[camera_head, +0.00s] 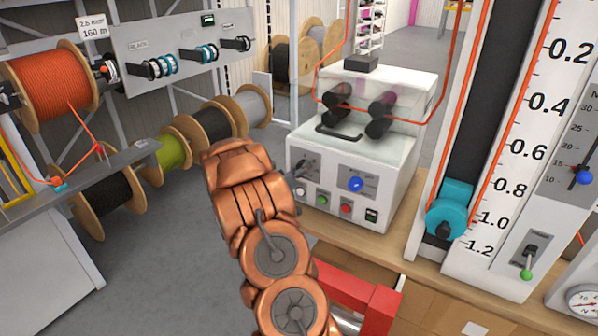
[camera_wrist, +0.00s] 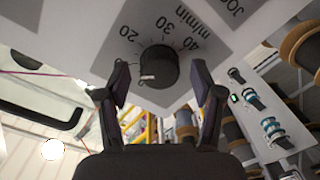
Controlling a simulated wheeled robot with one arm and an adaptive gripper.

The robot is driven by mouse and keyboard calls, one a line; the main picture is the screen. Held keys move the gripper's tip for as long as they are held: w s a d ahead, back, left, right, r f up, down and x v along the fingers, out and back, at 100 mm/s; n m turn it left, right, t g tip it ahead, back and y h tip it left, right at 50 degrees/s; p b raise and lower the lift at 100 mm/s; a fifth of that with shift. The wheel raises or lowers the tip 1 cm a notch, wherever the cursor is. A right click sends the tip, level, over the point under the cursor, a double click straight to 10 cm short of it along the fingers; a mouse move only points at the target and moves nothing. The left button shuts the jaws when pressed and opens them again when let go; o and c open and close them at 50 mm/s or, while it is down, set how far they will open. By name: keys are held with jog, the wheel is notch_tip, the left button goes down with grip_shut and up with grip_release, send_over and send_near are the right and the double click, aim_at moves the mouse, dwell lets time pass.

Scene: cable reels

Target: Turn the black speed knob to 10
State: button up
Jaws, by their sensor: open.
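The black speed knob (camera_wrist: 158,66) shows in the wrist view on a grey dial face marked 20, 30, 40 and m/min. A pale pointer mark sits on its lower left side, turned away from the visible numbers. The 10 mark cannot be made out. My gripper (camera_wrist: 159,78) is open, with one dark finger on each side of the knob and a visible gap to it on both sides. In the head view the white machine (camera_head: 345,150) carries the dial panel. My copper arm reaches toward its left side, and the gripper cannot be made out clearly there.
The machine's front also has a blue knob (camera_head: 356,184), a green button (camera_head: 322,199) and a red button (camera_head: 346,209). A clear cover with rollers sits on top. The wooden bench (camera_head: 395,240) runs below. Cable reels (camera_head: 208,128) stand left of my arm.

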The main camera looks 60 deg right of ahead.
jog(key=a, duration=1.2)
jog(key=shift+s+r, duration=0.2)
jog(key=shift+s, duration=0.2)
dwell(0.4)
